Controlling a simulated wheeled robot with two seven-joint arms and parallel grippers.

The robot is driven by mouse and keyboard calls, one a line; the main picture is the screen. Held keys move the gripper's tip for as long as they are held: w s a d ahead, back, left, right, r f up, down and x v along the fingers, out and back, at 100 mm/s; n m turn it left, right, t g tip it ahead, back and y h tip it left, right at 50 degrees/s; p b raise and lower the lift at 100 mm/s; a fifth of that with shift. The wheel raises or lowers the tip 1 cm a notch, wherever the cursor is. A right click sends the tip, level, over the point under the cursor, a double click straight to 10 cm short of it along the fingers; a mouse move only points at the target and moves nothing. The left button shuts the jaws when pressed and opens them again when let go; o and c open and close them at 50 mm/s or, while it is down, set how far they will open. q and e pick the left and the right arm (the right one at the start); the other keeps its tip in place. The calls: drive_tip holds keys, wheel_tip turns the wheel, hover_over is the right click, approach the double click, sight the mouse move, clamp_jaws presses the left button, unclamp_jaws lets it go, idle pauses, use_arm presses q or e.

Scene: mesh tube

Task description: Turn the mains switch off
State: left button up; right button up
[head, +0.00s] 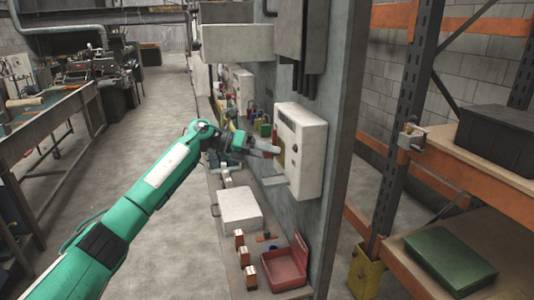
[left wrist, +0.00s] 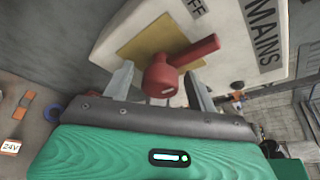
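The mains switch box (head: 300,150) is a pale grey box on the side of the grey column. It carries a red switch handle (head: 276,137) on a yellow plate. In the left wrist view the red handle (left wrist: 188,58) slants up and right from its round hub, near the "OFF" and "MAINS" lettering. My left gripper (head: 268,150) is at the box front. In the left wrist view its two fingers (left wrist: 158,85) are apart, on either side of the red hub, with gaps visible. Contact cannot be told. My right gripper is not in view.
A bench below the box holds a pale case (head: 240,210), a red tray (head: 285,268) and several small orange-and-white blocks (head: 244,257). An orange-and-grey rack (head: 400,130) stands at right. The floor (head: 160,230) left of the bench is clear.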

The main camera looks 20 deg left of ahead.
use_arm(q)
drive_tip(key=shift+a, duration=0.25)
drive_tip(key=b+v, duration=0.4)
drive_tip(key=v, duration=0.9)
drive_tip(key=shift+s+a+r, duration=0.1)
drive_tip(key=shift+a, duration=0.1)
